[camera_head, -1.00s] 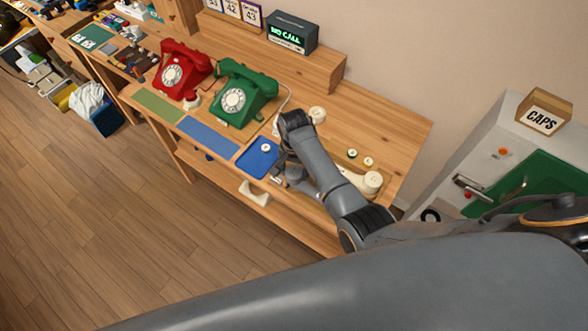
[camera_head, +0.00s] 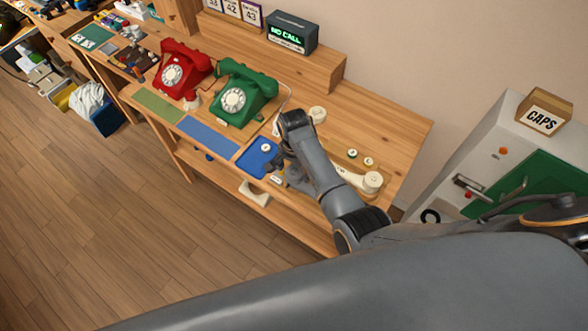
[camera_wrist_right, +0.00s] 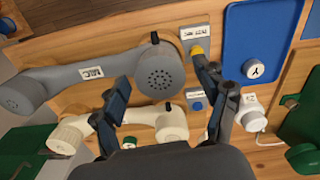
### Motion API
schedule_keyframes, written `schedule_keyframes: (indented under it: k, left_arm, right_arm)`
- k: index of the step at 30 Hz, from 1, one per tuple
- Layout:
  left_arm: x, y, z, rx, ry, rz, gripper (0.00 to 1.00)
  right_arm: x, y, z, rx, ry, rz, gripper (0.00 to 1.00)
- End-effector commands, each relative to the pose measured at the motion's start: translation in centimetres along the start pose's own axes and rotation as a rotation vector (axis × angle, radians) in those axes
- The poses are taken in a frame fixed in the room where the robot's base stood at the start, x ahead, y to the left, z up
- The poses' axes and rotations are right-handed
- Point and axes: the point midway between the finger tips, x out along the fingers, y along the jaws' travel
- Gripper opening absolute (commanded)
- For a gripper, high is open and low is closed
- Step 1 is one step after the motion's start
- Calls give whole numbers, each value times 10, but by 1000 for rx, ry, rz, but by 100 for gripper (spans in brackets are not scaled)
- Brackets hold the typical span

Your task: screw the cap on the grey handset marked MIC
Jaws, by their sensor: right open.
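The grey handset marked MIC (camera_wrist_right: 90,72) lies across the upper left of the right wrist view. Its round grey end with a pattern of holes (camera_wrist_right: 158,78) is toward the middle. My right gripper (camera_wrist_right: 162,72) is open, with one finger on each side of that round end; contact cannot be told. Nothing shows held between the fingers. A white piece marked Y (camera_wrist_right: 253,69) sits on the blue tray (camera_wrist_right: 265,25); it also shows small in the head view (camera_head: 266,147). My right arm hides the handset in the head view. My left gripper is out of view.
A cream handset (camera_wrist_right: 110,122) lies close beside the grey one. Green (camera_head: 238,95) and red (camera_head: 178,75) phones stand at left on the bench. A CAPS box (camera_head: 543,115) stands at far right.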

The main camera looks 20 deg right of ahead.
Motion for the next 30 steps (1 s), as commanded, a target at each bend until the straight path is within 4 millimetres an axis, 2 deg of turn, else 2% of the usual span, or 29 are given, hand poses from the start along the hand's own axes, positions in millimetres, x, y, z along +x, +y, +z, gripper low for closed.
schedule_keyframes:
  k: [21,30]
  left_arm:
    - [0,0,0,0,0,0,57]
    - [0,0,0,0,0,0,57]
  right_arm:
    - [-64,0,0,0,1,-2,74]
    - [-70,0,0,0,0,0,74]
